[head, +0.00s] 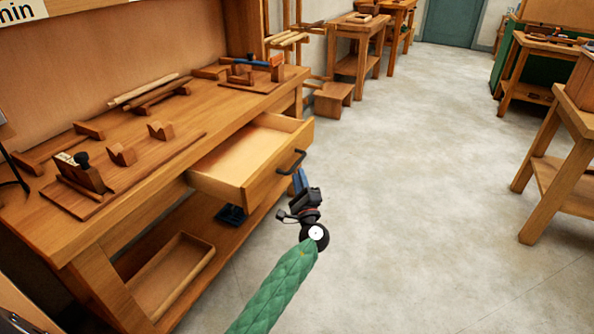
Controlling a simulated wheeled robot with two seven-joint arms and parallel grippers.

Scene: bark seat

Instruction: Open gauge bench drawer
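The gauge bench (50,222) is a wooden workbench on the left in the head view. Its drawer (222,187) is pulled well out from under the top, and its bare inside shows. A dark handle (291,163) is on the drawer's front. My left gripper (299,182) is at the drawer front, just below the handle and close to it. Its fingers are small and partly hidden, so I cannot tell whether they are open, shut or touching the handle. My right gripper is out of view.
Wooden blocks and a plane-like tool (82,172) lie on the bench top. A wooden step (333,99) stands beyond. The floor (430,180) right of the drawer is clear.

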